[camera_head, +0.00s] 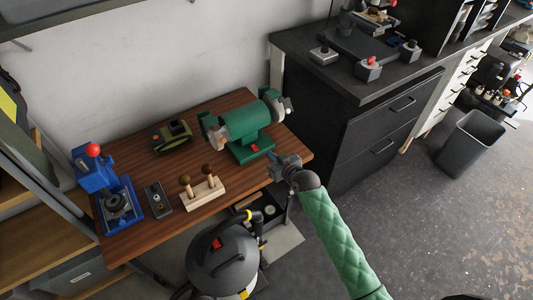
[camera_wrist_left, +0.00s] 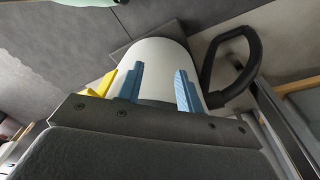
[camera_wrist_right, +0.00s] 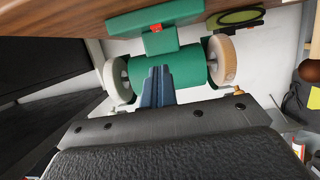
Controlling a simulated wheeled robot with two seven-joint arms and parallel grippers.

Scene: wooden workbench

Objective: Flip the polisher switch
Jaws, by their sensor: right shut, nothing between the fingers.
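The green polisher (camera_head: 243,122) stands at the right end of the wooden workbench, with a wheel on each side. Its red switch (camera_head: 255,149) is on the front of the green base; the switch also shows in the right wrist view (camera_wrist_right: 155,28). My right gripper (camera_head: 276,166) is at the bench's right front edge, just right of and in front of the base, apart from the switch. In the right wrist view its blue fingers (camera_wrist_right: 158,84) are together and empty, in front of the polisher body (camera_wrist_right: 182,68). My left gripper (camera_wrist_left: 157,88) shows only in the left wrist view, fingers apart.
On the bench are a green sander-like tool (camera_head: 171,136), a wooden block with knobs (camera_head: 202,191), a small grey box (camera_head: 157,200) and a blue machine with a red knob (camera_head: 95,172). A dark vacuum (camera_head: 222,262) stands on the floor in front. A black cabinet (camera_head: 352,125) is right.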

